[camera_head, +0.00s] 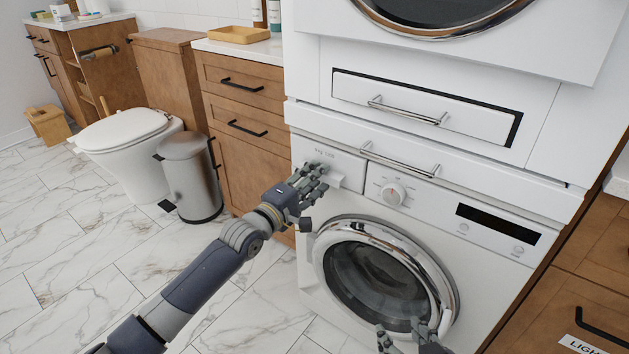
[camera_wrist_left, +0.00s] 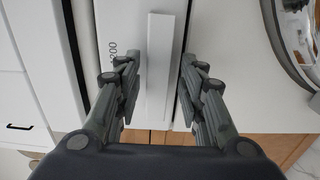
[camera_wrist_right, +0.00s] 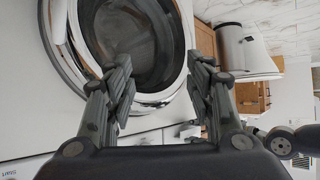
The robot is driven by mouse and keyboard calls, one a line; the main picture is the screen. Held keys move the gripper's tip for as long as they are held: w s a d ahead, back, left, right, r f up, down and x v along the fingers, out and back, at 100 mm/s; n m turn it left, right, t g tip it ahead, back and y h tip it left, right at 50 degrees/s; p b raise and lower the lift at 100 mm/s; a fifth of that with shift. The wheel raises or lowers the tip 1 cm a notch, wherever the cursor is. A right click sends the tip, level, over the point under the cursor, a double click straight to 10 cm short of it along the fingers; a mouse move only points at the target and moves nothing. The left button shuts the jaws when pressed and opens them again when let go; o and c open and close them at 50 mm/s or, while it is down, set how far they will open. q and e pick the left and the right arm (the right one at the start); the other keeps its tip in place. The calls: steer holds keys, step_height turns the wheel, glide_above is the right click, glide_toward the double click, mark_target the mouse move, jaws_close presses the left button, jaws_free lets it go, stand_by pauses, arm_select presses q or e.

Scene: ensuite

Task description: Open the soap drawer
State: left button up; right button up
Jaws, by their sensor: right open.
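The soap drawer (camera_head: 318,156) is the white panel at the upper left of the washing machine front (camera_head: 452,212), and it looks shut. My left gripper (camera_head: 312,180) is at the drawer front in the head view. In the left wrist view, the drawer's raised white handle (camera_wrist_left: 160,85) stands between the fingers of my left gripper (camera_wrist_left: 161,63). These fingers are open, one on each side of the handle; I cannot tell whether they touch it. My right gripper (camera_head: 402,338) is low before the round door. It is open and empty in the right wrist view (camera_wrist_right: 161,65).
The round glass door (camera_head: 385,275) is below the drawer. A knob (camera_head: 393,194) and a dark display (camera_head: 498,224) are to the drawer's right. Metal bar handles (camera_head: 400,160) project above. A wooden cabinet (camera_head: 240,145) and a bin (camera_head: 190,178) stand at left. Floor in front is clear.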

arm_select(q)
steer(key=shift+c, duration=0.3)
jaws_close()
steer(key=shift+f, duration=0.1)
